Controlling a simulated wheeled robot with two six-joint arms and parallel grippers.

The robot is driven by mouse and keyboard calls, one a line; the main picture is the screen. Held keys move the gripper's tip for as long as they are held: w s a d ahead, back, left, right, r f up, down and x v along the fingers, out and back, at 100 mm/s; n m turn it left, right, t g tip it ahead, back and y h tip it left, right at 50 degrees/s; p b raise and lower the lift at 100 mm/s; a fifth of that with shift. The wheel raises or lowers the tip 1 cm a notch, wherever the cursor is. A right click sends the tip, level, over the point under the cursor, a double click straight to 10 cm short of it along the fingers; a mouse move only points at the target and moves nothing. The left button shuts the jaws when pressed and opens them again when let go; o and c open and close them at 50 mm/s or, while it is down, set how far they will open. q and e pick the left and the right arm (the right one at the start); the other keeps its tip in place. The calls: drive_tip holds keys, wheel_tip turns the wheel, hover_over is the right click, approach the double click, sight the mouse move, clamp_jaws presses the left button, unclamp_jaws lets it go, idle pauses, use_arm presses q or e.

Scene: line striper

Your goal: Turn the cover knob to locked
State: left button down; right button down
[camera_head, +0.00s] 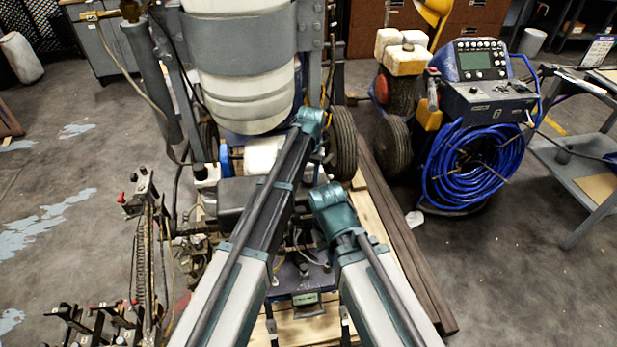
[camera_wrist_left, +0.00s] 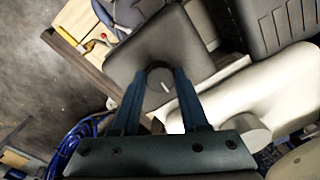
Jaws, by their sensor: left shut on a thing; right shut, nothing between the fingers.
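In the left wrist view, a round dark knob (camera_wrist_left: 160,80) with a short white mark stands on a dark grey, square-cornered cover (camera_wrist_left: 125,62). The white mark lies toward the lower right of the knob. My left gripper (camera_wrist_left: 159,84) is shut on the knob, one finger on each side of it. In the head view my left arm reaches up to a teal joint in front of the striper machine, and its fingers and the knob cannot be made out. My right arm ends at a lower teal joint, and its fingers are hidden.
The striper's white tank (camera_head: 240,85) and wheel (camera_head: 342,145) stand close around my left arm. A blue hose coil (camera_head: 468,165) hangs on a unit at the right. A rack of levers (camera_head: 100,322) is at the lower left. Open floor (camera_head: 510,265) lies at the right.

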sight(310, 180)
use_arm(q)
drive_tip(key=shift+n, duration=0.5)
drive_tip(key=shift+c, duration=2.1)
unclamp_jaws()
wheel_tip(310, 180, up, 14)
drive_tip(key=p, duration=1.3)
drive_tip(key=shift+d+p, duration=0.25)
drive_tip(key=shift+p, duration=0.15)
drive_tip(key=shift+f, duration=0.15)
